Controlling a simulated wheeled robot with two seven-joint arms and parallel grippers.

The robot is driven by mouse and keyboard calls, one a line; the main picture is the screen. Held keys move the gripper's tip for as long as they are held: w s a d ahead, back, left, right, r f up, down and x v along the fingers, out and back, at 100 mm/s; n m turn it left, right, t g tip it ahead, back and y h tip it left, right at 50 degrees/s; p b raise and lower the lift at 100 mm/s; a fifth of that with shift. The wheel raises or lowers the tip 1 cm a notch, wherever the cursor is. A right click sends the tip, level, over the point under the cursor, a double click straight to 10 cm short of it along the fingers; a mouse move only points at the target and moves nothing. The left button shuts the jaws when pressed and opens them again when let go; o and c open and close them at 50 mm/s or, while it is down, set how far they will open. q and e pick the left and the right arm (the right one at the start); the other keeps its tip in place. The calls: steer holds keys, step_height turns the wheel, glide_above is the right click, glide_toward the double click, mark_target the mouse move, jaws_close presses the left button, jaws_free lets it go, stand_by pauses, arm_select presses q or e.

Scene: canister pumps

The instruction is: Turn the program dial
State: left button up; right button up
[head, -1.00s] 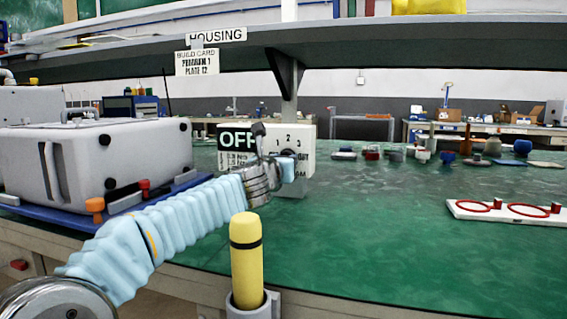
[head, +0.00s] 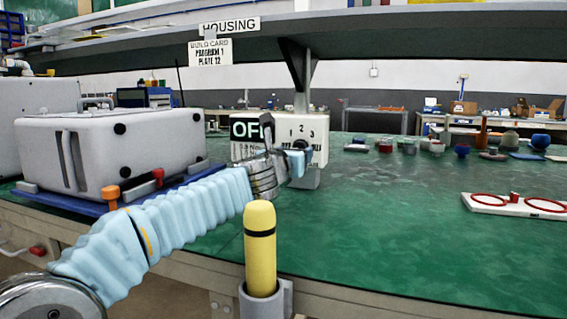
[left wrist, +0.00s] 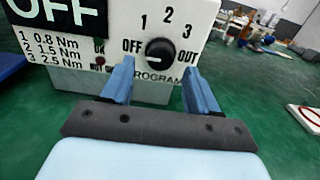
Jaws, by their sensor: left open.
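The program dial (left wrist: 159,52) is a round black knob on the front of a white control box (left wrist: 205,22). The figures 1, 2 and 3 and the word OFF stand around it; a pale mark crosses its face, but I cannot tell which end points. The box's display (left wrist: 62,11) reads OFF. In the head view the dial (head: 302,147) shows just above my left gripper (head: 298,162). In the left wrist view my left gripper (left wrist: 158,78) is open and empty, its blue fingers apart below and either side of the dial. My right gripper is out of view.
A build card (head: 210,52) above reads PROGRAM 1, PLATE 12. A grey housing (head: 110,150) stands left on a blue tray. A yellow bottle (head: 260,250) stands in a holder at the front edge.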

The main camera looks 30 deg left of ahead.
arm_select(q)
steer(key=v, duration=1.1)
steer(key=shift+p, duration=0.3)
steer(key=shift+s+d, duration=0.1)
steer(key=shift+s, duration=0.05)
